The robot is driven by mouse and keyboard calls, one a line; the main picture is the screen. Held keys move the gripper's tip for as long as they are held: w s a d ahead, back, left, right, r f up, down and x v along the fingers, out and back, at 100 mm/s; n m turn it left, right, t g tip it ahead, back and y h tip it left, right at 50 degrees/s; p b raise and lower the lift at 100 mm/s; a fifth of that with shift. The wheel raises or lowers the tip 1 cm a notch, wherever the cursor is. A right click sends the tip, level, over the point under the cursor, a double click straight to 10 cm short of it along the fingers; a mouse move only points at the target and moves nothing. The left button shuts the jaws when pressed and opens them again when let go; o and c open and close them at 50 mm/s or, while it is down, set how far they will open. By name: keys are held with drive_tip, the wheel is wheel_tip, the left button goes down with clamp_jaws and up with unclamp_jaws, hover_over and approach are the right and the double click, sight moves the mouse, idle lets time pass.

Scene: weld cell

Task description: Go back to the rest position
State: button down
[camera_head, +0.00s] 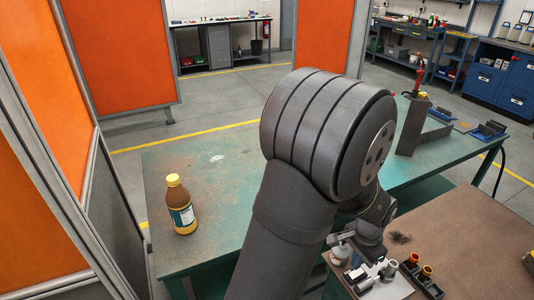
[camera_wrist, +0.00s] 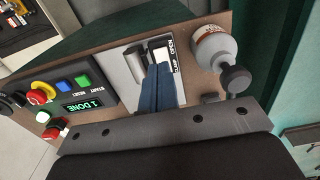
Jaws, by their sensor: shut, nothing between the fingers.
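My gripper (camera_wrist: 160,72) shows in the wrist view with its two blue fingers together and nothing between them. The fingertips reach over a light plate (camera_wrist: 133,68) with metal cylinders and a small printed label; I cannot tell if they touch it. In the head view my arm fills the middle and hides most of the gripper, which is over the brown bench (camera_head: 465,225) at lower right.
A control box (camera_wrist: 85,98) with coloured buttons and a green display reading "1 DONE" sits left of the fingers. A white bottle (camera_wrist: 213,47) with a dark cap stands right. A yellow-capped bottle (camera_head: 181,205) and grey bracket (camera_head: 410,128) stand on the green table (camera_head: 225,165).

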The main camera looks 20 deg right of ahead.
wheel_tip(320, 180, down, 5)
drive_tip(key=shift+r, duration=0.1)
idle(0.5)
wheel_tip(320, 180, up, 7)
drive_tip(key=shift+f, duration=0.15)
drive_tip(key=shift+a+f, duration=0.15)
drive_tip(key=shift+f, duration=0.25)
wheel_tip(320, 180, down, 6)
drive_tip(key=shift+f, duration=0.1)
wheel_tip(320, 180, up, 9)
wheel_tip(320, 180, up, 13)
drive_tip(key=y, duration=0.1)
hover_over(351, 277)
drive_tip(key=d, duration=0.6)
drive_tip(key=shift+w+a+f, duration=0.15)
drive_tip(key=shift+a+f, duration=0.05)
